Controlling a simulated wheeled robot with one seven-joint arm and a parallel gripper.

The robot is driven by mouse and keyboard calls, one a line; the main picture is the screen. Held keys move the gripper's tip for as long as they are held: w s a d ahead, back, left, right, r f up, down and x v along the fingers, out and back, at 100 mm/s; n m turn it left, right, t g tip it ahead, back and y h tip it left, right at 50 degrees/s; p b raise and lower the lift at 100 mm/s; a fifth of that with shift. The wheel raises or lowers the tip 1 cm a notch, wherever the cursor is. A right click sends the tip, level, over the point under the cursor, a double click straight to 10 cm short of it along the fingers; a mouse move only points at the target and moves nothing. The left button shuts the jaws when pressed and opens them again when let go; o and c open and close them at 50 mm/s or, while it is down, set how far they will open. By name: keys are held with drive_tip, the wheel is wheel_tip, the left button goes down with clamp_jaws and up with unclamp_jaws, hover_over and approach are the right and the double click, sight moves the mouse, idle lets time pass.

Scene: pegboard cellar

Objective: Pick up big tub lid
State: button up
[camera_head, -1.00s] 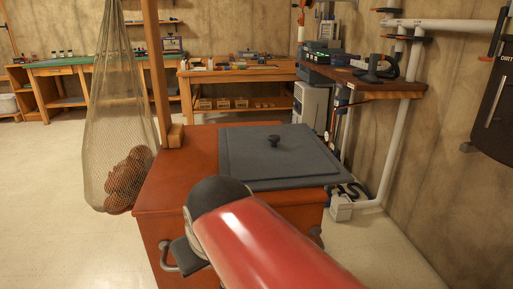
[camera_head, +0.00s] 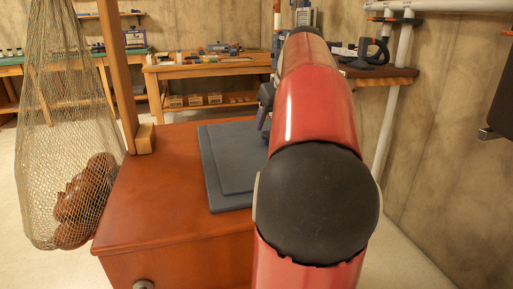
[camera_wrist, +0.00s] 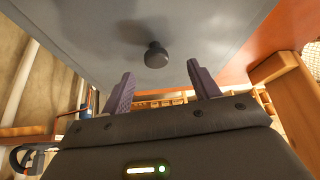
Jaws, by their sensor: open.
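The big tub lid (camera_head: 222,168) is a flat dark grey square slab with a raised inner panel, lying on the red-brown wooden cabinet (camera_head: 170,190). My arm hides its right part and its knob in the head view. In the wrist view, the lid (camera_wrist: 85,35) fills the top, and its round black knob (camera_wrist: 156,55) shows near the middle. My gripper (camera_wrist: 161,76) is open and empty, its two purple fingers spread on either side below the knob in the picture. The knob appears apart from the fingers. Only a dark piece of the gripper shows beside my arm in the head view.
A wooden post (camera_head: 119,80) stands at the cabinet's back left edge, with a net bag (camera_head: 65,130) of brown lumps hanging beside it. Workbenches (camera_head: 205,68) stand behind. White pipes (camera_head: 389,110) and a wooden shelf are at the right wall.

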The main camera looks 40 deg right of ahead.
sight(269, 133)
drive_tip(key=x, duration=0.7)
drive_tip(key=shift+w+d, duration=0.1)
drive_tip(key=shift+d, duration=0.35)
drive_tip(key=shift+r, duration=0.1)
drive_tip(key=shift+c, duration=0.4)
drive_tip(key=c, duration=1.1)
